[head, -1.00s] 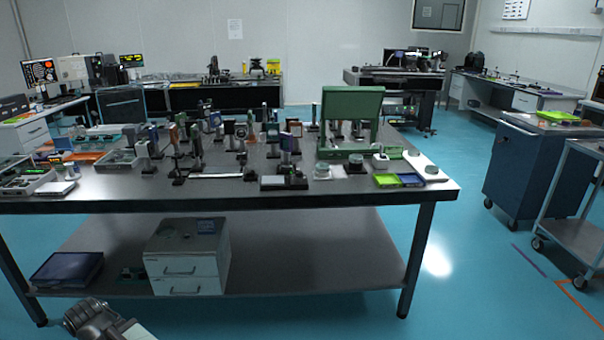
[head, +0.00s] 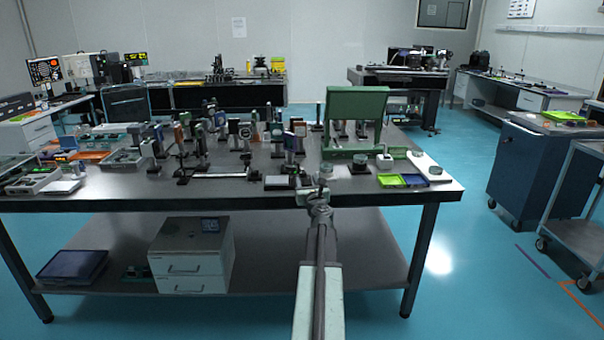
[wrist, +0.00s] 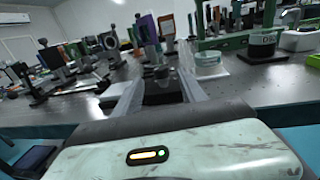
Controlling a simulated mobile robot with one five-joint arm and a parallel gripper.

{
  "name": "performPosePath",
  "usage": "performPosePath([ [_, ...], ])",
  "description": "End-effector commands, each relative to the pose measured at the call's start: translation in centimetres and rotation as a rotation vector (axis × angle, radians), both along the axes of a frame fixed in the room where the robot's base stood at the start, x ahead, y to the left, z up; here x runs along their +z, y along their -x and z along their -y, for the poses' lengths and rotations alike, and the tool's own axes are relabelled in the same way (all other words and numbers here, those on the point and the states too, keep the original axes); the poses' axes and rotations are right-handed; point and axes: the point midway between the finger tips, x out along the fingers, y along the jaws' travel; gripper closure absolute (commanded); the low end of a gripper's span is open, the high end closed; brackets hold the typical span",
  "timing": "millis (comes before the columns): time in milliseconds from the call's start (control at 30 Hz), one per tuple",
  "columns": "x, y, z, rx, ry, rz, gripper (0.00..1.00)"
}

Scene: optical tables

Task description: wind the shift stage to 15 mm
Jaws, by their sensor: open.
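My gripper (head: 313,193) is at the front edge of the middle optical table, its arm stretched forward from below. In the wrist view my gripper (wrist: 158,92) is open, with its two pale fingers apart. A low dark block with a small post (wrist: 162,84) shows between and beyond the fingers; I cannot tell whether they touch it. This may be the shift stage, seen in the head view as a small dark unit (head: 279,182) left of my gripper. Its knob and scale are too small to read, and my gripper partly covers that area.
The optical table (head: 130,198) carries several posts and mounts behind the gripper.

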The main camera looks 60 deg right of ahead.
Motion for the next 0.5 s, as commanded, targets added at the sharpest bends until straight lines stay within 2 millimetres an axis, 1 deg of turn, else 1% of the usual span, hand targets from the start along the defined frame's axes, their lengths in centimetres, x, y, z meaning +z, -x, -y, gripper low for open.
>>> performPosePath([
  [133,0.0,0.1,0.3,-0.005,-0.006,0.008,0.51],
  [267,0.0,-0.7,1.0,-0.003,-0.005,0.007,0.51],
  [367,0.0,-1.8,2.2,-0.003,-0.003,0.005,0.51],
  [500,0.0,-3.8,4.2,-0.001,-0.003,0.004,0.51],
])
